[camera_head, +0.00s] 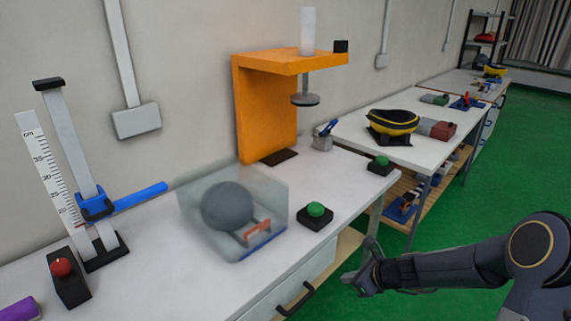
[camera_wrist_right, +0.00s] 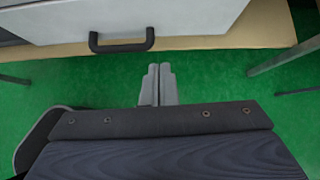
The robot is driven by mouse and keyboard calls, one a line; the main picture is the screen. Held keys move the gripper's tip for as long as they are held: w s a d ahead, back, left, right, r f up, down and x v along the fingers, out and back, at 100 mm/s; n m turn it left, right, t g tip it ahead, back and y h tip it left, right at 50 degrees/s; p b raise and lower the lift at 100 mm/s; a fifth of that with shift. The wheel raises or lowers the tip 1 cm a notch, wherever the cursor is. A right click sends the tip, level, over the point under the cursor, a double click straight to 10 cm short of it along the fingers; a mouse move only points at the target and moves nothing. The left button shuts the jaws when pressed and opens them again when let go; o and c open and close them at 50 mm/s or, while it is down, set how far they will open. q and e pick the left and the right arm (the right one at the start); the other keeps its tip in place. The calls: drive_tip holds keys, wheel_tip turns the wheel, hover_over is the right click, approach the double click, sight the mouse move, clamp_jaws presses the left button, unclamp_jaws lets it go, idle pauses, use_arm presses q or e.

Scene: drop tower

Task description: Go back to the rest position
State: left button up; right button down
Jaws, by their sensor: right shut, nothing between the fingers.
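My right gripper (camera_head: 360,278) hangs in front of the bench's front edge, to the right of the drawer handle, touching nothing that I can see. In the right wrist view its two fingers (camera_wrist_right: 158,84) are together with nothing between them, above the green floor. My right arm comes in from the right of the head view. My left gripper is not in view.
The white bench (camera_head: 165,280) carries a clear box (camera_head: 270,205) with a grey ball (camera_head: 228,207), a green button (camera_head: 316,210), an orange tower (camera_head: 262,110) and a red button (camera_head: 61,268). The drawer handle (camera_wrist_right: 121,46) juts out near my gripper. Green floor (camera_head: 450,225) is clear to the right.

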drive_tip(key=s+a+r+n+p, duration=0.2)
drive_tip(key=s+a+r+n, duration=0.1)
drive_tip(key=s+r+n, duration=1.35)
drive_tip(key=s+d+r+n+g+h+p, duration=0.1)
drive_tip(key=s+r+n+h+p, duration=0.1)
drive_tip(key=s+n, duration=0.7)
drive_tip(key=s+r, duration=0.1)
drive_tip(key=s, duration=0.4)
drive_tip(key=shift+d, duration=0.15)
drive_tip(key=shift+s, duration=0.1)
